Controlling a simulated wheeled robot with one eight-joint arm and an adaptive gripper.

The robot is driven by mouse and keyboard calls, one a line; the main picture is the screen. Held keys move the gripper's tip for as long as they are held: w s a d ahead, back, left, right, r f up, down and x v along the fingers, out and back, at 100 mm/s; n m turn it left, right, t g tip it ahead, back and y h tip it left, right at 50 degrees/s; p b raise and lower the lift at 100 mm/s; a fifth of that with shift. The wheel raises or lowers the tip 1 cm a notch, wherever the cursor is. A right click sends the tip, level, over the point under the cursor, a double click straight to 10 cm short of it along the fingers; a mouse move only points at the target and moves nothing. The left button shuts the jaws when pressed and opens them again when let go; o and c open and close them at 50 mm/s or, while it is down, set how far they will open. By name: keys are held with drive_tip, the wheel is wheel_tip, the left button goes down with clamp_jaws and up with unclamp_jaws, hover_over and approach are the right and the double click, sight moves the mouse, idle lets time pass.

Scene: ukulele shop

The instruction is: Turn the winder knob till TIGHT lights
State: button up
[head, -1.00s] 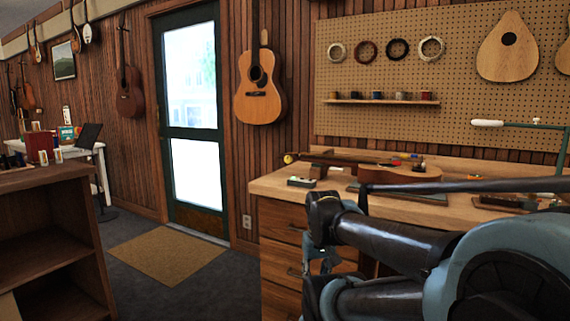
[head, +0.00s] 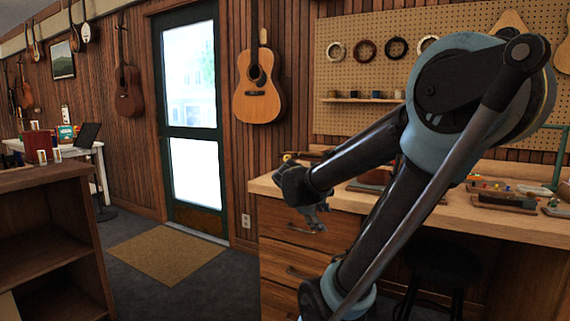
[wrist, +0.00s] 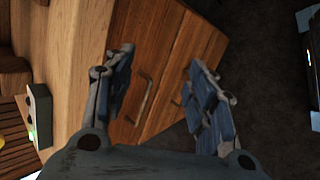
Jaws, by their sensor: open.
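My gripper (head: 316,220) hangs in front of the workbench's left drawers, below the top's front edge. In the wrist view my gripper (wrist: 160,62) is open and empty, its fingers apart with drawer fronts and floor beyond. A small dark box (wrist: 39,112) with a greenish-white spot sits on the bench top at the left of the wrist view, outside the fingers. A yellow round piece (wrist: 3,140) is cut off at that view's left edge. I cannot tell whether it is the winder knob. No TIGHT lettering is readable. My arm hides much of the bench top in the head view.
The workbench (head: 520,225) has drawers at its left end and a dark stool (head: 440,268) under it. Small items and trays (head: 500,198) lie on its right part. A pegboard (head: 375,70) hangs behind. Open floor and a mat (head: 168,256) lie to the left.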

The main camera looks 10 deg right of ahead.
drive_tip(key=w+a+r+n+t+h, duration=0.25)
drive_tip(key=w+r+n, duration=0.25)
drive_tip(key=w, duration=0.4)
drive_tip(key=n+t, duration=0.7)
drive_tip(key=n, duration=0.4)
approach(286, 159)
drive_tip(key=shift+h, duration=0.35)
drive_tip(key=x, duration=0.8)
drive_tip(key=shift+w+f, duration=0.1)
drive_tip(key=shift+w, duration=0.1)
